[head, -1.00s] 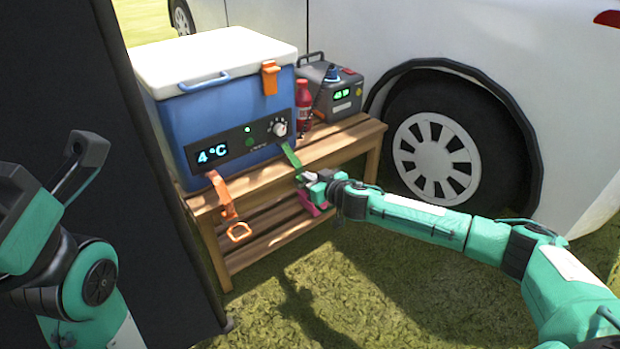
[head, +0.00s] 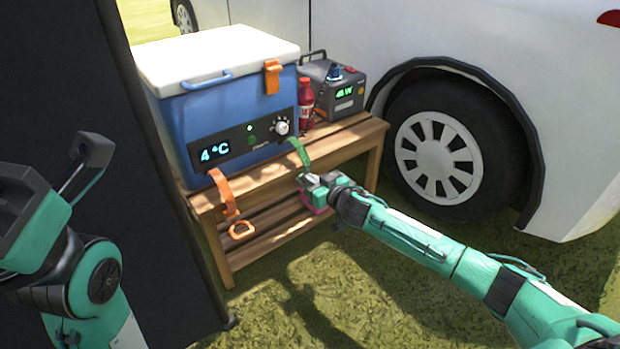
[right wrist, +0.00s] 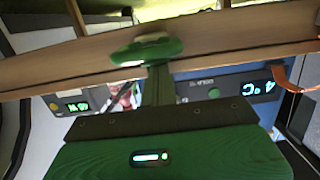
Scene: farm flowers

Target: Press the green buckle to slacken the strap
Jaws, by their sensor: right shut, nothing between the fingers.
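A green strap (head: 299,152) hangs from the front of the blue cooler (head: 175,120) over the bench edge. Its green buckle (right wrist: 148,49) shows at the wooden edge in the upside-down right wrist view. My right gripper (head: 309,180) is shut and empty, just below the strap by the bench front. It hides the buckle in the head view, and I cannot tell whether it touches it. A pink part (head: 313,203) shows partly behind the gripper. My left gripper (head: 62,172) is at the far left, away from the bench; its jaw state is unclear.
The cooler stands on a wooden bench (head: 345,140) beside a red bottle (head: 306,100) and a grey power box (head: 340,93). An orange strap (head: 224,192) hangs at the left. A white van (head: 470,40) stands behind. A dark panel (head: 140,220) is at left. Grass in front is clear.

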